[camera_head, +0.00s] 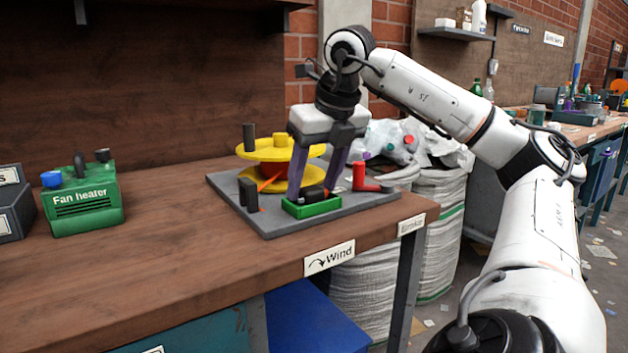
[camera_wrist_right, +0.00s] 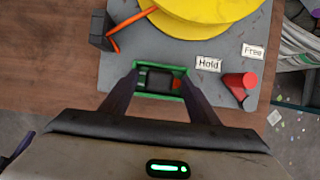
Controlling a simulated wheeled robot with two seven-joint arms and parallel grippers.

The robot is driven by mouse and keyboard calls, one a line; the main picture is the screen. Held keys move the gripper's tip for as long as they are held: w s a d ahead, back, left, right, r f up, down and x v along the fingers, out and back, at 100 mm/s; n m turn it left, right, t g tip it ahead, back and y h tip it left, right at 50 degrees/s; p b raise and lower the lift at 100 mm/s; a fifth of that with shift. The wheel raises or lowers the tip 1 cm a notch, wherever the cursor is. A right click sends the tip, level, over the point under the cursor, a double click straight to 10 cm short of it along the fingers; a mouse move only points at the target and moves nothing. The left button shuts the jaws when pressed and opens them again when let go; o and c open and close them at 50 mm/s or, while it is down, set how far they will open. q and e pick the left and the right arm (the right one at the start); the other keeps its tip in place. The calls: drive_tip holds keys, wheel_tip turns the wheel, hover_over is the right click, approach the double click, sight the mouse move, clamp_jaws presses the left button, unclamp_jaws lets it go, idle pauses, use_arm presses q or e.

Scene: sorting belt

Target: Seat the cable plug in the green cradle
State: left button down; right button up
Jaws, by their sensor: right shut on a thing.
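The green cradle (camera_head: 312,208) is a small open tray near the front edge of a grey board. The black cable plug (camera_head: 312,192) is at the cradle, between the fingers of my right gripper (camera_head: 314,195). My right gripper is shut on the plug, its purple fingers reaching down to the cradle. In the right wrist view the plug (camera_wrist_right: 160,81) shows inside the outline of the green cradle (camera_wrist_right: 161,98), with a small orange part at its right. I cannot tell whether it rests on the cradle floor.
The grey board (camera_head: 275,225) carries a yellow reel (camera_head: 255,152), a dark post block (camera_head: 248,194) and a red L-shaped lever (camera_head: 364,180). "Hold" (camera_wrist_right: 208,63) and "Free" (camera_wrist_right: 253,51) labels lie near the lever.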

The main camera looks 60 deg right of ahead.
use_arm(q)
drive_tip(key=shift+r, duration=0.25)
use_arm(e)
drive_tip(key=o, duration=1.3)
drive_tip(key=shift+c, duration=0.2)
use_arm(q)
drive_tip(key=shift+f, duration=0.1)
use_arm(e)
drive_tip(key=shift+s+r+p, duration=0.1)
drive_tip(key=shift+r+p, duration=0.2)
drive_tip(key=shift+r, duration=0.15)
use_arm(q)
drive_tip(key=a+f+p, duration=0.1)
drive_tip(key=p, duration=0.1)
drive_tip(key=s+a+f+y+p, duration=0.1)
drive_tip(key=p, duration=0.1)
drive_tip(key=shift+a+f+g+y, duration=0.25)
drive_tip(key=shift+g+y, duration=0.05)
drive_tip(key=shift+g, duration=0.1)
use_arm(e)
drive_tip(key=v, duration=0.9)
drive_tip(key=shift+s+a+r, duration=0.1)
drive_tip(key=shift+a, duration=0.05)
